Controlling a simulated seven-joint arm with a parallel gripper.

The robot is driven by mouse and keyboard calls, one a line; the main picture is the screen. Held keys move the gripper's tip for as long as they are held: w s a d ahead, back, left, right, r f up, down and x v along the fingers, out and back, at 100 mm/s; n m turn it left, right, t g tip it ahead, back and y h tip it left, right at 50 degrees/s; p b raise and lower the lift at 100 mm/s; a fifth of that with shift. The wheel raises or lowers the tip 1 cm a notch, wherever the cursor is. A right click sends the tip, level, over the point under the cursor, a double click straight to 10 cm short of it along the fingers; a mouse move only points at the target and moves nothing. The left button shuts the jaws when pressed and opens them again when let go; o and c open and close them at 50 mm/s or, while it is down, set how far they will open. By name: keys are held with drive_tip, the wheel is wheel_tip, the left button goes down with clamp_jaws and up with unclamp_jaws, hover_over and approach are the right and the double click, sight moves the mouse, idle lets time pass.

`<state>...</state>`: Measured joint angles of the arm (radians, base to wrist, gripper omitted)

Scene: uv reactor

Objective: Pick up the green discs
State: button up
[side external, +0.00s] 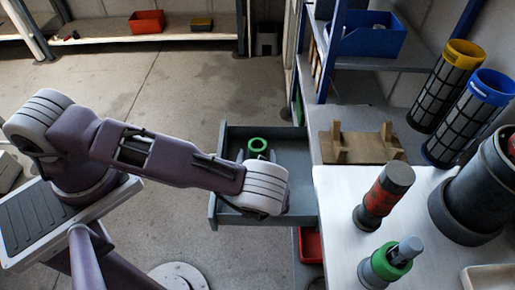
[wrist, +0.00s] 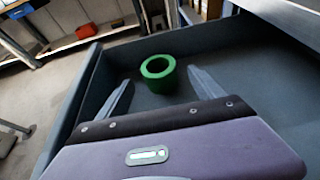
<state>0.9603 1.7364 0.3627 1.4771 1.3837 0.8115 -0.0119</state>
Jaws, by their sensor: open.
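A green disc (side external: 257,145), a thick ring with a hole in the middle, is in the open grey drawer (side external: 229,131). In the wrist view the green disc (wrist: 158,68) shows between the fingertips of my gripper (wrist: 160,78), near their level. My gripper is open, with a finger on either side and a visible gap to the disc. In the side view my gripper (side external: 257,156) is over the drawer, its fingers partly hidden by my wrist. Another green disc (side external: 385,266) sits around a grey cylindrical fitting (side external: 408,250) on the white worktop.
The drawer walls surround my fingers. On the worktop (side external: 336,206) stand a red-and-grey cylinder (side external: 384,196) and a large dark vessel (side external: 470,200). Blue-topped (side external: 470,112) and yellow-topped (side external: 442,85) mesh cylinders and a wooden rack (side external: 358,147) are behind. Open floor lies left of the drawer.

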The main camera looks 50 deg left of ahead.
sight(257, 150)
drive_tip(key=x, duration=0.6)
drive_tip(key=shift+a, duration=0.15)
drive_tip(key=shift+r, duration=0.1)
drive_tip(key=c, duration=1.4)
drive_tip(key=shift+c, duration=0.2)
drive_tip(key=shift+r, duration=0.1)
